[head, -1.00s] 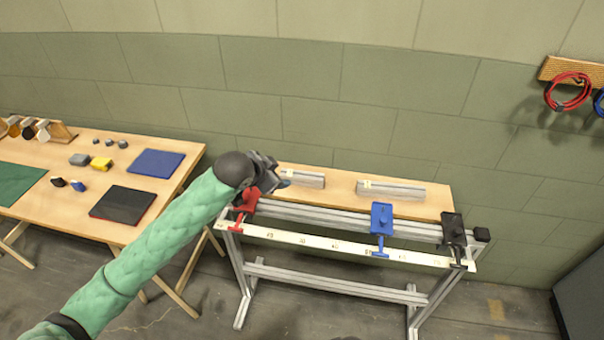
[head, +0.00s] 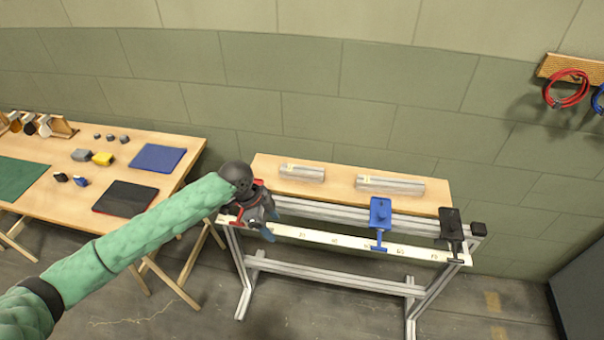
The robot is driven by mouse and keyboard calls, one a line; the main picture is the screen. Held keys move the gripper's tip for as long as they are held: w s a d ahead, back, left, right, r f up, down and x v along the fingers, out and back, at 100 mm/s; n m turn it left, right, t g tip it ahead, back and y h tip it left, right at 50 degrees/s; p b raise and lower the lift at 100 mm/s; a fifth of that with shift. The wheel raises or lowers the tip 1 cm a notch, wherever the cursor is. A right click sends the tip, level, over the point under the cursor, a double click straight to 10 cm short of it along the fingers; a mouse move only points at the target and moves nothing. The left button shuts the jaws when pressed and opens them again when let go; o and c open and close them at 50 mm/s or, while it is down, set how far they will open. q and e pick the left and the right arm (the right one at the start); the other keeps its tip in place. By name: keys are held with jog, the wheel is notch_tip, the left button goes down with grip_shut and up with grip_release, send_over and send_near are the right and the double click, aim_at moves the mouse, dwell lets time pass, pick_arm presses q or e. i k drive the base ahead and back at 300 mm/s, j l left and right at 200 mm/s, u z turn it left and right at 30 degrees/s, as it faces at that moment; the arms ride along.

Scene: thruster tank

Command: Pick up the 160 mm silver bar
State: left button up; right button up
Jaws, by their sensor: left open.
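Two silver bars lie on the wooden shelf (head: 340,188) behind the rail. The shorter bar (head: 302,172) is at the left and the longer bar (head: 390,185) is at the right. Each has a small pale label, too small to read, so I cannot tell from the print which is 160 mm. My left gripper (head: 268,223) is open and empty, in front of and below the shorter bar, apart from both bars. It covers most of a red clamp (head: 230,211) at the rail's left end. My right gripper is out of view.
A blue clamp (head: 380,218) and a black clamp (head: 452,228) sit on the rail, above a marked scale strip (head: 340,243). A table (head: 120,160) with mats and small blocks stands at the left. Cables (head: 567,90) hang at the upper right.

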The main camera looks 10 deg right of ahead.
aim_at(305, 172)
jog(key=i+l, duration=0.25)
jog(key=i, duration=0.25)
jog(key=i+l, duration=0.2)
jog(key=i, duration=0.25)
